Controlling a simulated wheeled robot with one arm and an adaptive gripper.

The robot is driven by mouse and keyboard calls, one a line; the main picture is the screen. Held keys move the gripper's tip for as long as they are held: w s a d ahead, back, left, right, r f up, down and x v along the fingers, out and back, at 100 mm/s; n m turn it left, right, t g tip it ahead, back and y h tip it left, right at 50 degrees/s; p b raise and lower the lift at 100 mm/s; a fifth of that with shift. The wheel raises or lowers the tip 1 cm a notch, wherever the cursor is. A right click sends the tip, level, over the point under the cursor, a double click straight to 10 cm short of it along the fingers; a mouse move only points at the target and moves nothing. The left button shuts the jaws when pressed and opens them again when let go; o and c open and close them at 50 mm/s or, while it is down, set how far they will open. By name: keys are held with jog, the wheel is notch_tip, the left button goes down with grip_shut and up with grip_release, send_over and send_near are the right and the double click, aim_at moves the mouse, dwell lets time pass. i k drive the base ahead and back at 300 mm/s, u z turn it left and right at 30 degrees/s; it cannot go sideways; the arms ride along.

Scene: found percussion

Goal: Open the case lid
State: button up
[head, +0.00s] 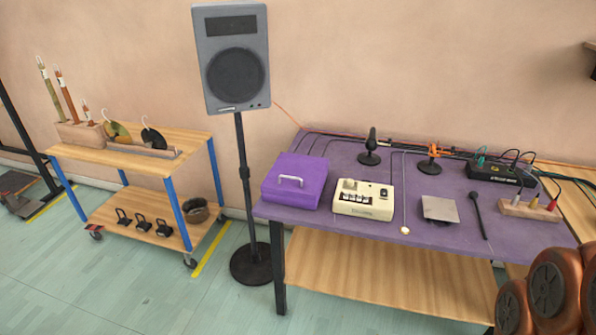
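A purple case (294,181) sits at the left end of a purple-topped table (350,160). Its lid is shut and has a pale metal handle (291,179) on it. The case stands close to the table's left edge. My gripper is not in the head view, so I cannot see its state or how far it is from the case.
A cream device (364,200) stands just right of the case. A speaker on a stand (236,68) rises left of the table. A wheeled wooden cart (150,150) stands farther left. Brown rounded vessels (547,288) block the lower right. Floor (130,290) in front is clear.

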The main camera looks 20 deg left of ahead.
aim_at(297, 176)
jog(key=k, duration=0.6)
jog(key=u, duration=0.65)
jog(key=i, duration=0.45)
jog(key=u, duration=0.55)
jog(key=i, duration=1.15)
jog(key=z, duration=0.6)
